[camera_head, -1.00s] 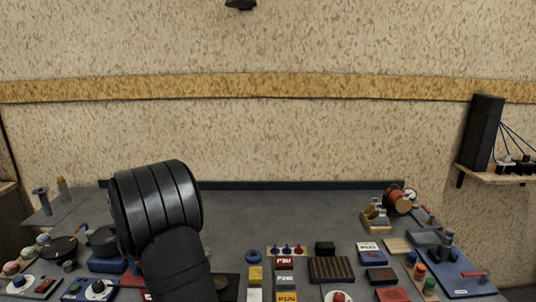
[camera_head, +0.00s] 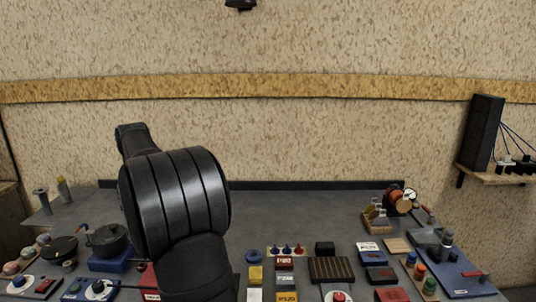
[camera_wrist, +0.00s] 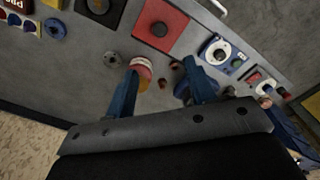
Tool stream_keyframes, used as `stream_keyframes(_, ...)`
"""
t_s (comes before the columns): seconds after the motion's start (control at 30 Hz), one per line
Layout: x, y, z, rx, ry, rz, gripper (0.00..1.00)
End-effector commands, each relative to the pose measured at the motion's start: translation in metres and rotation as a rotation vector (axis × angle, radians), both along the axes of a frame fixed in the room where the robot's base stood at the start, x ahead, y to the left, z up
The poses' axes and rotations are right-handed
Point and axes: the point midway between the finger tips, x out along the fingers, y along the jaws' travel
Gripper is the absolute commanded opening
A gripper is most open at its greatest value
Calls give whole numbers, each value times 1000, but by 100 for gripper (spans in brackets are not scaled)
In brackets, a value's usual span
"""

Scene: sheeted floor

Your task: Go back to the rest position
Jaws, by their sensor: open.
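My gripper (camera_wrist: 160,70) shows in the wrist view as two blue fingers standing apart, with nothing held between them. Beyond the fingers are the grey table top (camera_wrist: 85,85) and a small round red, white and yellow object (camera_wrist: 142,68), close to the left fingertip in the picture; I cannot tell the gap in depth. In the head view my black arm rises at left of centre over the table, and the gripper itself cannot be made out there.
The table (camera_head: 290,210) holds panels and blocks along its near side. A black pot (camera_head: 108,238) stands left of my arm. At right are a blue board (camera_head: 460,275) and a gauge assembly (camera_head: 400,200). A wall shelf (camera_head: 500,172) holds a black box. The table's back middle is clear.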

Motion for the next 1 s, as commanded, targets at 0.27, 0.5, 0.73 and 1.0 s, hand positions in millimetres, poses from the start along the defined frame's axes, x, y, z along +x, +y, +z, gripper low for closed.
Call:
stream_keyframes(0.27,24,-12,-13,-25,-33,151,50)
stream_keyframes(0.5,49,-25,-41,-57,-69,331,50)
stream_keyframes(0.73,72,-40,-67,-97,-95,507,50)
stream_keyframes(1.0,92,-55,-91,-141,-115,684,50)
